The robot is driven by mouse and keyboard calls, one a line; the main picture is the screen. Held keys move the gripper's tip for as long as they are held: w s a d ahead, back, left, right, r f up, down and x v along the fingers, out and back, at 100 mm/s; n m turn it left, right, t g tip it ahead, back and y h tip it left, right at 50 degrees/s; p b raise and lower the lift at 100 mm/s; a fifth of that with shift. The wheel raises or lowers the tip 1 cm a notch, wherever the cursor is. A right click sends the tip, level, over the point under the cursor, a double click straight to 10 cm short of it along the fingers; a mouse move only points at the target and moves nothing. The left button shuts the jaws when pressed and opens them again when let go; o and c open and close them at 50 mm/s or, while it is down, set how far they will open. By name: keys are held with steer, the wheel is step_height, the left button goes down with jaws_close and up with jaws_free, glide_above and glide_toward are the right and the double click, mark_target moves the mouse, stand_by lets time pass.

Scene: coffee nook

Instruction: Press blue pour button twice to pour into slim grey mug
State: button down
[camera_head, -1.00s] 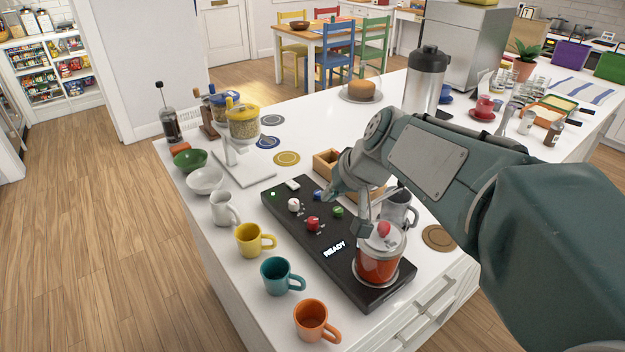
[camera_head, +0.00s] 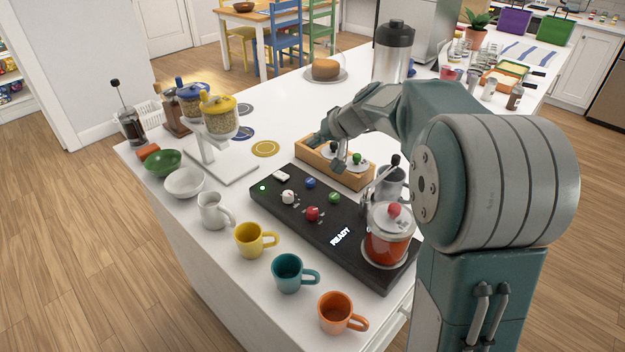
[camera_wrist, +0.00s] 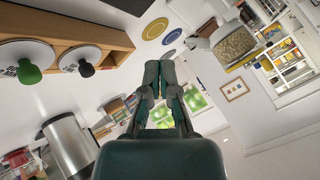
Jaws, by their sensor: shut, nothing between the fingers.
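The black console (camera_head: 290,222) lies on the white counter, its display reading READY and a small green light lit. The blue button (camera_head: 310,183) is on its far side, uncovered, near white, red and green knobs. A grey mug (camera_head: 391,184) stands behind the glass jar of red liquid (camera_head: 388,240), partly hidden by jar and lever. I cannot tell what is in it. A pale grey-white mug (camera_head: 214,211) stands left of the console. My gripper (camera_head: 317,139) is over the wooden box, beyond the blue button and apart from it. Its fingers are together and empty in the wrist view (camera_wrist: 160,66).
The wooden box (camera_head: 345,179) holds lids with black and green knobs. Yellow (camera_head: 253,240), teal (camera_head: 290,273) and orange (camera_head: 338,314) mugs line the front. Bowls and a grain dispenser (camera_head: 218,118) stand left. A steel urn (camera_head: 391,55) stands behind.

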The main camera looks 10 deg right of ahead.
mark_target(308, 180)
steer(key=f, duration=0.8)
steer(key=shift+a+f, duration=0.1)
steer(key=shift+a, duration=0.25)
steer(key=shift+a+f, duration=0.25)
steer(key=shift+f, duration=0.05)
steer(key=shift+d, duration=0.15)
steer(key=shift+f, duration=0.1)
stand_by(0.7)
steer(key=shift+f, duration=0.25)
steer(key=shift+f, duration=0.85)
stand_by(1.0)
steer(key=shift+r, duration=1.25)
